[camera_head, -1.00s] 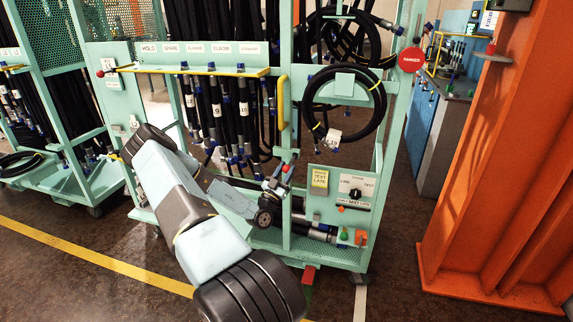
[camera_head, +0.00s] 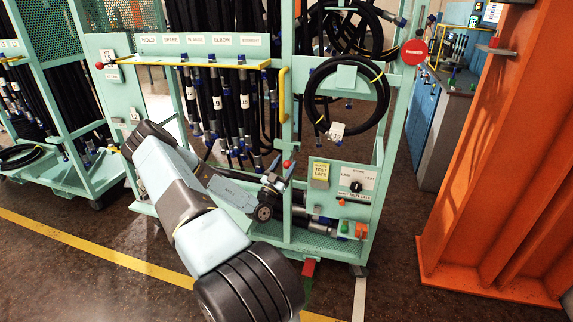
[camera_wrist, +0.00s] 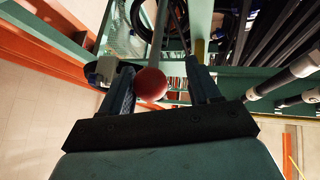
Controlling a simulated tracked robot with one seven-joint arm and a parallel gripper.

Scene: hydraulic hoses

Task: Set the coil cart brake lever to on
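A lever with a red ball knob (camera_head: 288,163) stands on the front of the green hose cart (camera_head: 289,120), at the middle of the head view. I take it for the brake lever; no label on it can be read. In the wrist view the red knob (camera_wrist: 151,84) sits between my two fingers, nearer the left one, and its grey shaft runs up behind it. My gripper (camera_head: 273,183) is open at the lever in the head view. In the wrist view my gripper (camera_wrist: 165,90) shows a gap beside the knob on the right. Contact with the left finger cannot be told.
A switch panel (camera_head: 342,184) with a black dial is right of the lever. Hoses (camera_head: 215,110) hang behind my arm. A red pedal-like part (camera_head: 308,267) is low on the cart. An orange column (camera_head: 490,180) stands right. Another red knob (camera_head: 99,66) is at far left.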

